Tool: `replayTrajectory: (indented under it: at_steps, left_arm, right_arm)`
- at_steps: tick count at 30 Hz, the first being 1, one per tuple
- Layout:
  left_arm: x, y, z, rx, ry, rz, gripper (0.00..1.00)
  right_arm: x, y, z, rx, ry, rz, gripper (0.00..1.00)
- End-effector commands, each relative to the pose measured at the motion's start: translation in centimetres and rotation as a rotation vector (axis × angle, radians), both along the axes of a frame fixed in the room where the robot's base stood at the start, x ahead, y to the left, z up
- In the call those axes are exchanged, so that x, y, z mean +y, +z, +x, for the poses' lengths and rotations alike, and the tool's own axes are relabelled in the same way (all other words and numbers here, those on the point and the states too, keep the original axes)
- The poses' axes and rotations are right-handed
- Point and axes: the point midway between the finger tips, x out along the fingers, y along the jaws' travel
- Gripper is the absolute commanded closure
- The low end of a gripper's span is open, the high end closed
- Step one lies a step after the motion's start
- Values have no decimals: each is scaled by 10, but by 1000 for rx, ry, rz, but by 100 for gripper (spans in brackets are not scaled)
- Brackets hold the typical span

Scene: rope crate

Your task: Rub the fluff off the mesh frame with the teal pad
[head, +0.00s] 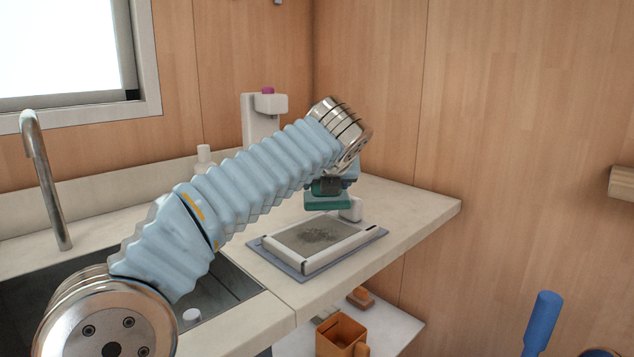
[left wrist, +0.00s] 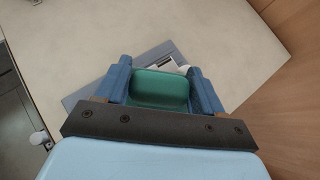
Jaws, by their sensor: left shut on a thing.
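The mesh frame (head: 341,224) lies on a blue-grey mat (head: 291,271) on the counter. It has a pale rim and a grey mesh, with a dark patch of fluff (head: 318,236) near the middle. The teal pad (head: 327,201) is held above the far right part of the frame, apart from the mesh. My left gripper (head: 327,184) is shut on the pad. In the left wrist view, the teal pad (left wrist: 160,88) sits between the blue fingers of my left gripper (left wrist: 163,85) and hides most of the frame. My right gripper is not in view.
A sink with a faucet (head: 45,180) is at the left. A white dispenser (head: 263,118) with a purple top stands at the back. A small white object (head: 351,209) sits behind the frame. An orange container (head: 341,335) stands on a lower shelf. The counter right of the mat is clear.

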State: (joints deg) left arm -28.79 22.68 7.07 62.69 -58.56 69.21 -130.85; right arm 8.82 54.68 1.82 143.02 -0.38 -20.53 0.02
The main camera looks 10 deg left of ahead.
Motion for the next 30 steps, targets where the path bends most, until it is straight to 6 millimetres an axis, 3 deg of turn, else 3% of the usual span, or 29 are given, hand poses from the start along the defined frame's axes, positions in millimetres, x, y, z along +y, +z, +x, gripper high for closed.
replayTrajectory:
  at_steps: [1,13,24,30]
  left_arm:
    - [-4,-12,3,24,-3,8,87]
    - [-22,-9,28,23,-4,8,87]
    - [-25,-9,32,22,-4,9,87]
    - [-25,8,33,15,-3,7,87]
  right_arm:
    - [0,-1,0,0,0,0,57]
    - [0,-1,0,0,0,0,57]
    - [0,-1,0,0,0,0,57]
    - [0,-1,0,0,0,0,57]
